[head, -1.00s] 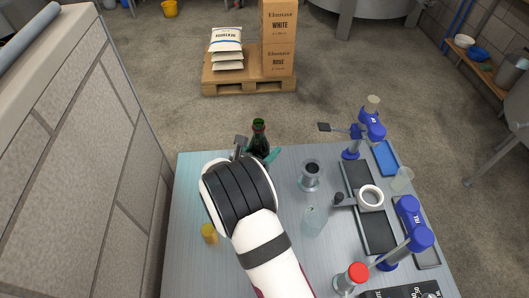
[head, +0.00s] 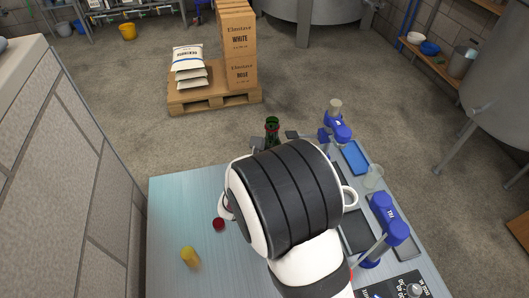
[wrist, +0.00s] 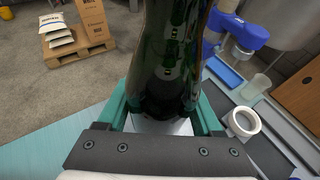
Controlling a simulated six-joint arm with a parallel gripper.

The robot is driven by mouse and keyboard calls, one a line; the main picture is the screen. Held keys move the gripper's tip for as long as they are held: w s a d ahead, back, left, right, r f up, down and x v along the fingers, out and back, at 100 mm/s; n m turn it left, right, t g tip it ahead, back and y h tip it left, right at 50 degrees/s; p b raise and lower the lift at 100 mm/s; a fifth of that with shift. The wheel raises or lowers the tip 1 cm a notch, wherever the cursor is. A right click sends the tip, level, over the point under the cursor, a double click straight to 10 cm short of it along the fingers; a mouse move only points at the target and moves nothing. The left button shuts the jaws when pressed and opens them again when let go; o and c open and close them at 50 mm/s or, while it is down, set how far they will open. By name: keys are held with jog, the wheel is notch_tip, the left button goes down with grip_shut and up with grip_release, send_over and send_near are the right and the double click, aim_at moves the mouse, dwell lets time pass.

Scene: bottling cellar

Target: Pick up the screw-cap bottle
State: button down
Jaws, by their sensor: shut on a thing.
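A dark green glass bottle (wrist: 170,50) fills the upper middle of the wrist view. My gripper (wrist: 163,108) is shut on it, with one teal finger on each side of its lower part. In the head view the neck of the bottle (head: 272,126) shows beyond my wrist, near the far edge of the table. The rest of the bottle and most of my gripper are hidden there behind my arm. The bottle looks about upright. I cannot make out a cap on it. My arm hides its base in the head view, so contact with the table cannot be seen.
The table (head: 175,205) is clear on the left except for a yellow cylinder (head: 190,257) and a dark red round thing (head: 218,224). On the right are blue-and-grey devices (head: 381,215), a blue tray (head: 355,157), a clear cup (head: 372,175) and a white ring (wrist: 242,123).

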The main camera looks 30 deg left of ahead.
jog(key=shift+w+d+r, duration=0.15)
jog(key=shift+d+r, duration=0.15)
jog(key=shift+d, duration=0.1)
dwell(0.8)
